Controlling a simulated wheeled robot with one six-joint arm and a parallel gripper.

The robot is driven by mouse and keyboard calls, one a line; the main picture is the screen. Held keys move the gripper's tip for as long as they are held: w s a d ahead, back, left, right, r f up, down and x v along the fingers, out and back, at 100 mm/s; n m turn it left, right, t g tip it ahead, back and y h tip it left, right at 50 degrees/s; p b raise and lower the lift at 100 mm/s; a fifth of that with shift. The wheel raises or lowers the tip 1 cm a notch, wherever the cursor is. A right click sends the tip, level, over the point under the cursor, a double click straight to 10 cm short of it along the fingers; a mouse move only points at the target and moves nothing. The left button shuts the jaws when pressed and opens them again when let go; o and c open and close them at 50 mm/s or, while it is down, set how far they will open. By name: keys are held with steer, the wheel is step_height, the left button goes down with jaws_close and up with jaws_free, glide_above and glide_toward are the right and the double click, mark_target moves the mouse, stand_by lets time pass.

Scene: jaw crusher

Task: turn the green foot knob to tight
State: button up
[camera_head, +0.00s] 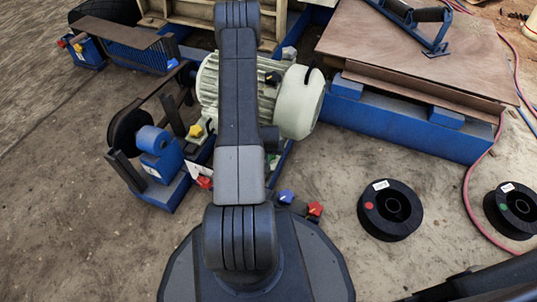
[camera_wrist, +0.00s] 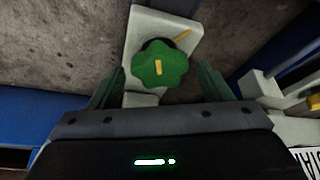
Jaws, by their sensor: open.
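The green foot knob (camera_wrist: 160,66) is lobed and sits on a pale grey foot plate (camera_wrist: 148,24) in the wrist view. A short yellow mark on the knob points nearly straight up in the picture. A yellow line on the plate lies off to the upper right, so the two marks are not aligned. My gripper (camera_wrist: 160,74) is open, with one finger to the left and one to the right of the knob. Gaps show on both sides, so neither finger appears to touch it. In the head view my arm hides the gripper.
A cream motor (camera_head: 297,100) stands beside my arm. A blue bearing stand with a wheel (camera_head: 160,150) is at left. Blue and red knobs (camera_head: 300,202) lie close to my base.

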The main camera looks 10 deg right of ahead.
steer(key=c, duration=1)
steer(key=shift+m+p, duration=0.3)
steer(key=shift+p, duration=0.1)
steer(key=m+p, duration=0.1)
steer(key=p, duration=0.1)
steer(key=m+h+p, duration=0.1)
steer(key=p, duration=0.1)
steer(key=shift+a+r, duration=0.1)
steer(key=shift+r, duration=0.25)
steer(key=m+g+p, duration=0.1)
steer(key=m+p, duration=0.2)
steer(key=p, duration=0.3)
steer(key=shift+h, duration=0.4)
steer(key=m+p, duration=0.2)
steer(key=p, duration=0.1)
steer(key=shift+w+a+f+g+h, duration=0.1)
steer(key=shift+w+f+g+h, duration=0.05)
steer(key=shift+f+g+h, duration=0.15)
steer(key=shift+m+g+h+p, duration=0.3)
steer(key=shift+m+p, duration=0.15)
steer(key=shift+m, duration=0.65)
steer(key=shift+f+m, duration=0.1)
steer(key=shift+m, duration=0.2)
